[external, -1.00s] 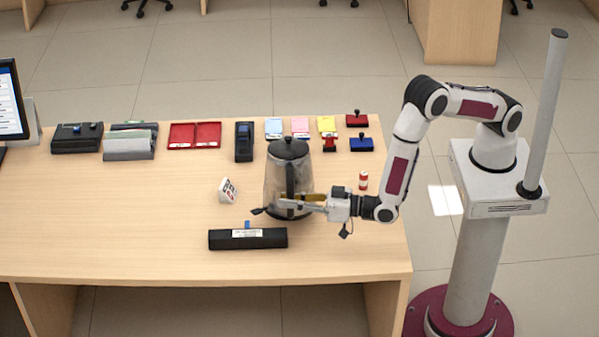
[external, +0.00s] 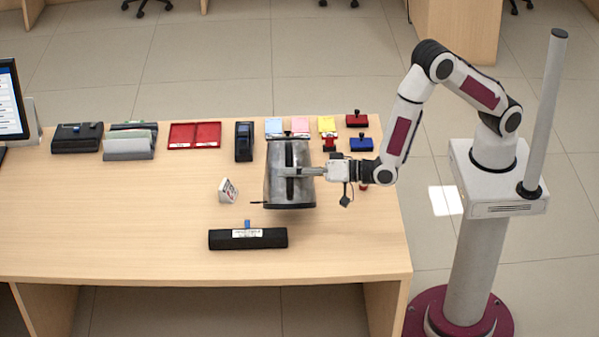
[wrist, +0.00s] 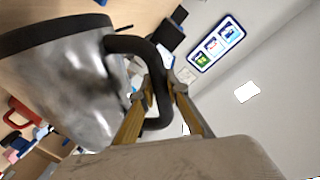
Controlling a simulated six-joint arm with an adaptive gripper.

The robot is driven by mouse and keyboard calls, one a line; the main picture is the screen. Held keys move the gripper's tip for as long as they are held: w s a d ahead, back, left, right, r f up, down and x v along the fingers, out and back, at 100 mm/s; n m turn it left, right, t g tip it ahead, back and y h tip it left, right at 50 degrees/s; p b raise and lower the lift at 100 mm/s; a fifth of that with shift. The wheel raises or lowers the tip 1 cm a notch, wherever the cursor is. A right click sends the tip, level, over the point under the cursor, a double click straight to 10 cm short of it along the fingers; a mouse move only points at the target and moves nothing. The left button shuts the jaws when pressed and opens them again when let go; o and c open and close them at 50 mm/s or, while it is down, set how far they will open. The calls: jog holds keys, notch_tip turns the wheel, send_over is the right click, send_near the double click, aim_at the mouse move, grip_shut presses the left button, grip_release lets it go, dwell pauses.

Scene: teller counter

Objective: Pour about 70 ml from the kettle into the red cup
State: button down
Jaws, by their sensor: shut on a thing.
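The kettle (external: 273,185) is a steel jug with a dark base and lid. My gripper (external: 290,172) is shut on its black handle, which also shows between the fingers in the wrist view (wrist: 150,55).
A small red-and-white cylinder (external: 364,187) is mostly hidden behind my wrist. A white block (external: 228,190) stands left of the kettle, a black bar (external: 248,239) lies in front. The table's left front is clear.

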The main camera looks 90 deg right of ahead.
aim_at(288, 143)
jog(key=shift+d+r+m, duration=0.65)
jog(key=shift+r+m, duration=0.05)
jog(key=shift+r, duration=0.05)
jog(key=shift+d+r+m+y, duration=0.3)
jog(key=shift+d+m, duration=0.35)
jog(key=shift+m, duration=0.05)
jog(key=shift+d+r+m, duration=0.15)
jog(key=shift+d+m, duration=0.65)
jog(key=shift+d, duration=0.25)
jog(key=shift+d+r+m+y, duration=0.4)
jog(key=shift+d+r+m, duration=0.4)
jog(key=shift+d+r, duration=0.4)
jog(key=shift+d+r+m, duration=0.3)
jog(key=shift+d+r, duration=0.15)
jog(key=shift+d, duration=0.4)
jog(key=shift+d+r+m, duration=0.3)
jog(key=shift+d+r, duration=0.15)
jog(key=shift+d, duration=0.4)
jog(key=shift+d+r+y, duration=0.25)
jog(key=shift+y, duration=0.05)
jog(key=shift+d+r+m, duration=0.1)
jog(key=shift+d+m, duration=0.05)
jog(key=shift+m, duration=0.15)
